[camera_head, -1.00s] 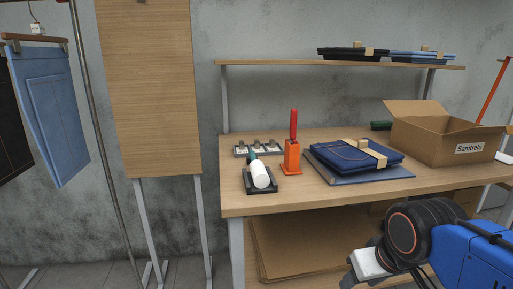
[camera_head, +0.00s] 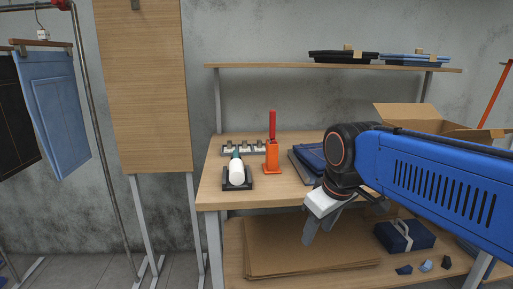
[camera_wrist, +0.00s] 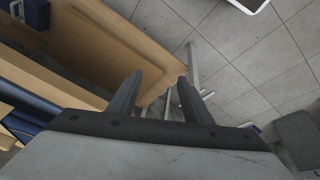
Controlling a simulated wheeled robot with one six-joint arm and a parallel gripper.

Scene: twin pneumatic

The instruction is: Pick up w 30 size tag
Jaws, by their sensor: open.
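A low rack of several small light tags or clips (camera_head: 243,147) sits at the back left of the table. It may hold the size tags, but no lettering such as W 30 is readable. My gripper (camera_head: 318,230) is open and empty, pointing down in front of the table's front edge, to the right of the rack and lower. In the wrist view my open fingers (camera_wrist: 160,78) have only the table edge, legs and floor beyond them. No size tag shows in the wrist view.
Folded blue jeans (camera_head: 308,158) and a cardboard box (camera_head: 420,112) are partly behind my arm. Cardboard sheets (camera_head: 300,250) lie on the lower shelf.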

